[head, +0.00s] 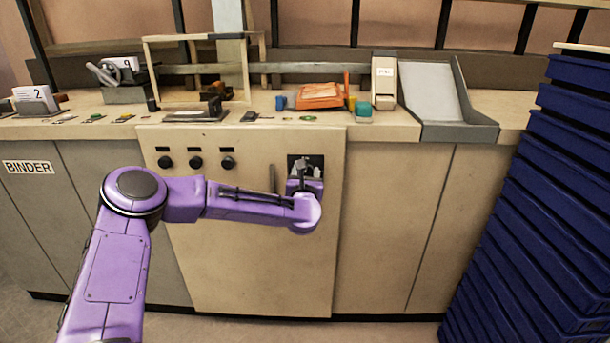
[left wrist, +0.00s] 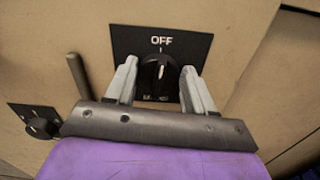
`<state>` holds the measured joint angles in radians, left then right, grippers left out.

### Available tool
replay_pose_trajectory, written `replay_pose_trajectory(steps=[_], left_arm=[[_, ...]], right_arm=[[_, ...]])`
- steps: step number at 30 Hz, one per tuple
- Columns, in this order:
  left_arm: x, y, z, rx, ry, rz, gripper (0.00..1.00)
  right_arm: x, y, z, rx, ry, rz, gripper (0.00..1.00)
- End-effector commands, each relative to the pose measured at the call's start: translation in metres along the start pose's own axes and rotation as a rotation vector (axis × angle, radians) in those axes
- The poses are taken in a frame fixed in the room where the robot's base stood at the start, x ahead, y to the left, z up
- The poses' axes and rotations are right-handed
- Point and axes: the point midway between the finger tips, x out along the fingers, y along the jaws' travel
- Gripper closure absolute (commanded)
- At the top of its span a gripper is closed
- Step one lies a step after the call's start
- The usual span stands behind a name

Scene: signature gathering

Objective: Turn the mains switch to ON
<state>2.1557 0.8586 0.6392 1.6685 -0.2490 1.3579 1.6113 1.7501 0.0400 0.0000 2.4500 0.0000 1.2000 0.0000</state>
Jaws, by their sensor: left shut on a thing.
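The mains switch (left wrist: 158,78) is a black rotary knob on a black plate (left wrist: 190,45) on the cabinet front. The plate reads OFF above the knob, and the white mark on the knob points up toward OFF. Lettering below the knob is partly hidden. My left gripper (left wrist: 157,72) has one pale finger on each side of the knob and is shut on it. In the head view my left gripper (head: 303,170) is at the plate (head: 292,160), and its wrist hides most of the knob. My right gripper is in neither view.
Three black knobs (head: 197,162) sit on the panel to the left, with a vertical handle (head: 271,178) beside the plate. The counter above holds an orange bundle (head: 319,96) and a grey chute (head: 440,95). Stacked blue crates (head: 545,210) stand at the right.

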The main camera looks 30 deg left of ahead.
Motion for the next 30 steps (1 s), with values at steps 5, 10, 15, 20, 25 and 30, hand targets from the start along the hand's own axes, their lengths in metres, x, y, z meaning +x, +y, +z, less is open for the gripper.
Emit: replay_pose_trajectory(steps=[5, 10, 15, 20, 25, 30], left_arm=[[-0.0002, -0.0018, -0.0005, 0.13, 0.0, -0.001, 0.77], [-0.0003, -0.0036, -0.0004, 0.289, -0.001, -0.001, 0.77], [-0.0004, -0.0052, -0.0007, 0.452, 0.0, -0.002, 0.77], [-0.0004, -0.0063, -0.0011, 0.604, 0.0, -0.001, 0.77], [-0.0004, -0.0075, -0.0018, 0.767, 0.0, -0.001, 0.77], [-0.0003, -0.0081, -0.003, 0.927, 0.001, -0.001, 0.77]], right_arm=[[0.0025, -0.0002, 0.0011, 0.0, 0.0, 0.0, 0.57], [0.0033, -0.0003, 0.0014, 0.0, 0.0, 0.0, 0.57], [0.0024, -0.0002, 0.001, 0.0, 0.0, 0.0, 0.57], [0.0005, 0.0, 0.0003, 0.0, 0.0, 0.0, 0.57], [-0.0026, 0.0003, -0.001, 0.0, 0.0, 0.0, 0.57], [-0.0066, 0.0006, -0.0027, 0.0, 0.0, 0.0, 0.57]])
